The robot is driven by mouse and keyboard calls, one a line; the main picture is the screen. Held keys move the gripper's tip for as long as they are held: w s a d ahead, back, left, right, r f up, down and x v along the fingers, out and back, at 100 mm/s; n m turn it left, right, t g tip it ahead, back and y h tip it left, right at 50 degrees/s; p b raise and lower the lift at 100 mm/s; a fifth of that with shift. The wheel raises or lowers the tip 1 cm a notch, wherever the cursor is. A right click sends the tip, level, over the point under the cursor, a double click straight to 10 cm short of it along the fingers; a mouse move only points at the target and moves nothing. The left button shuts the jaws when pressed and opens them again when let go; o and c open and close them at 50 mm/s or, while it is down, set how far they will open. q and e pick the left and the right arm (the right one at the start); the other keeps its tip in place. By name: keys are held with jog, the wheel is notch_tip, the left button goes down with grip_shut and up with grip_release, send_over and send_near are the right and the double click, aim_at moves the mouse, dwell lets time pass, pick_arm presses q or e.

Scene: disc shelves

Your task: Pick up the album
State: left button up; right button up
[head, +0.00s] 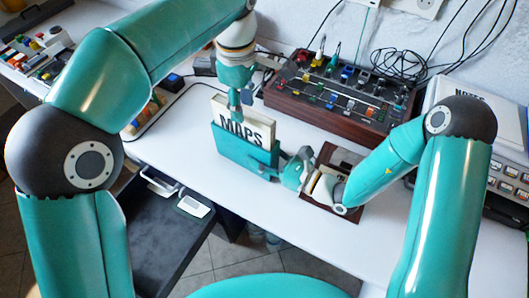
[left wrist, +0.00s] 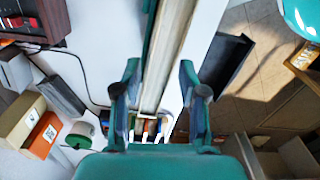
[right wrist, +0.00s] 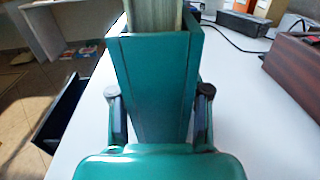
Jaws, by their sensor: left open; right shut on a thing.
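The album (head: 245,121) is a cream volume marked MAPS, standing upright with its lower part inside a teal slipcase (head: 238,151) on the white table. Its pale edge also shows in the left wrist view (left wrist: 166,55). My left gripper (head: 236,108) is above the album, its fingers open on either side of the album's edge. My right gripper (right wrist: 157,92) is shut on the slipcase from its right end, fingers on both sides. In the right wrist view the slipcase (right wrist: 155,75) fills the middle. The album's lower part is hidden.
A mixing console (head: 340,97) with knobs and cables stands behind the slipcase. A brown tray (head: 350,212) lies under my right arm. A dark open drawer (head: 160,240) juts out below the table's front edge. Small items crowd the far left. White table is free in front.

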pick_arm(q)
jog(key=shift+o, duration=1.4)
jog(key=shift+d+r, duration=0.15)
jog(key=shift+r, duration=0.2)
notch_tip(320, 180, up, 4)
jog(key=m+t+y, duration=0.1)
jog(key=m, duration=0.1)
send_over(245, 137)
jog(key=w+d, duration=0.1)
jog(key=shift+d, duration=0.2)
notch_tip(245, 137, down, 11)
jog(key=w+a, duration=0.1)
jog(key=shift+a, duration=0.4)
jog(key=shift+f, duration=0.1)
grip_shut()
